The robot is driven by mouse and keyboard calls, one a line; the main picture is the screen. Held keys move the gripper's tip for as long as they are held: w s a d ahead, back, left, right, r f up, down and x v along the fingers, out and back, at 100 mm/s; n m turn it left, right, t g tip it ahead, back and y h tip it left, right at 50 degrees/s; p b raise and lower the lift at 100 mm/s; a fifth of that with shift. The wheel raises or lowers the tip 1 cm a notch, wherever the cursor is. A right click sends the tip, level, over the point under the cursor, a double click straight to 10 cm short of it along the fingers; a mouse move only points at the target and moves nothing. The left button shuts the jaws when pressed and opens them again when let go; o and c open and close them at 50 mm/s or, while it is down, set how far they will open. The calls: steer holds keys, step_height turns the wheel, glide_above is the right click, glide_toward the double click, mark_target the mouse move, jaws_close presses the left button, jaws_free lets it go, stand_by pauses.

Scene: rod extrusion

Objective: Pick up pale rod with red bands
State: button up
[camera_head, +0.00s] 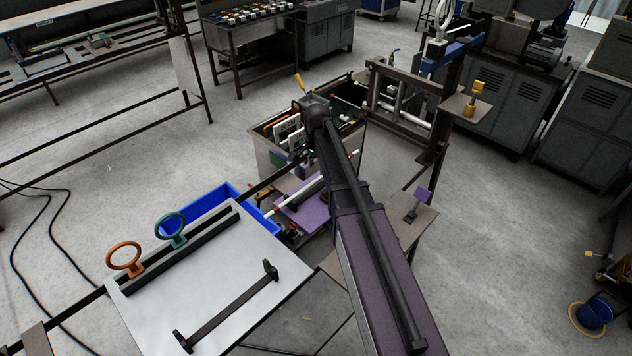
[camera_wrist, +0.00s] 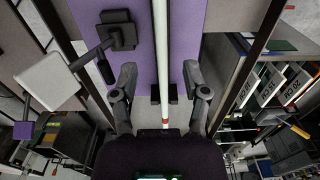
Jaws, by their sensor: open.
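The pale rod (camera_wrist: 161,45) runs lengthwise down the middle of the wrist view, with a red band near its lower visible end. It lies over a purple plate (camera_wrist: 178,20) and passes a black block (camera_wrist: 164,94). In the head view the rod (camera_head: 300,196) shows left of my arm, slanting over the purple plate (camera_head: 292,219), with red near its left end. My gripper (camera_wrist: 159,72) is open, one finger on each side of the rod, with gaps to both; how far it is above the rod is unclear. My arm hides the gripper in the head view.
A blue bin (camera_head: 205,200) stands left of the rod, beside a pale table (camera_head: 215,275) with ring handles. A box of labelled items (camera_head: 272,160) stands behind the rod. A black-handled fixture (camera_wrist: 117,32) is close left of the gripper in the wrist view.

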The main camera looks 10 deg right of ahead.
mark_target(317, 179)
steer(key=shift+f, duration=0.15)
steer(key=shift+w+f+b, duration=0.1)
steer(key=shift+f+b, duration=2.35)
steer(key=shift+b, duration=0.15)
jaws_close()
